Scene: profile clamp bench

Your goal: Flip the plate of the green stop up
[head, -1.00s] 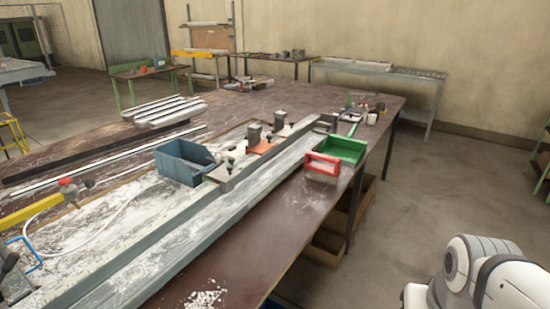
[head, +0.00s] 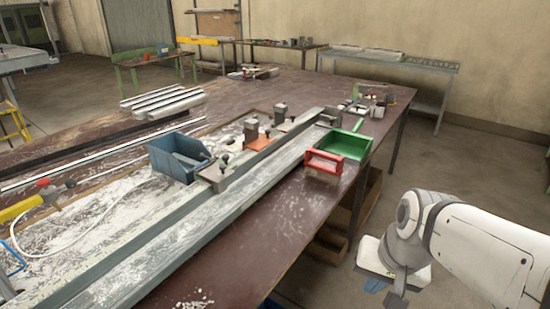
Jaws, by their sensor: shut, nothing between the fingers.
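I cannot pick out a green stop for certain. Several small clamp blocks stand along the long grey rail (head: 150,240) on the bench, among them a grey block on an orange plate (head: 262,143) and a grey unit with black knobs (head: 222,172). A green open tray (head: 352,143) lies at the right edge of the bench, with a red frame-like piece (head: 323,161) in front of it. My gripper (head: 394,288) hangs at the lower right, beyond the bench's right edge, well apart from these things. It is shut and empty; its fingertips are small and hard to make out.
A blue bin (head: 178,158) stands on the bench left of the rail. A yellow-handled tool (head: 25,207) and a white hose lie at the left. Small items (head: 370,98) crowd the far right corner. Brown boxes sit under the bench. The floor right of it is clear.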

